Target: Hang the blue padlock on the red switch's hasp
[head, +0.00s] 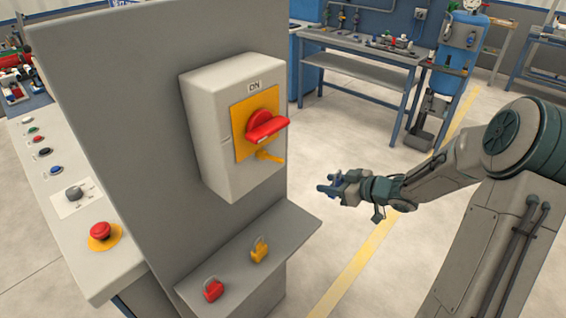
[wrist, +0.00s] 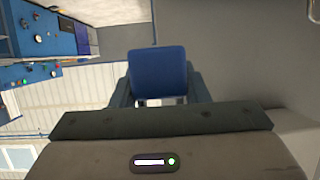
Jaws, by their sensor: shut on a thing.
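The red switch (head: 265,124) has its handle on a yellow plate, on a pale box fixed to a grey panel, under an "ON" label. The yellow hasp (head: 269,156) sticks out just below the handle, with nothing hanging on it. My gripper (head: 334,188) is shut on the blue padlock (wrist: 158,70) and holds it in the air to the right of the box, lower than the hasp and apart from it. In the wrist view the padlock's blue body shows between the two fingers; part of its shackle is hidden. In the head view the padlock is small.
A red padlock (head: 213,290) and a yellow padlock (head: 259,249) rest on the grey ledge (head: 300,228) below the box. A console with buttons and a red emergency stop (head: 100,231) is at left. Workbenches (head: 360,62) stand behind. The air between gripper and box looks clear.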

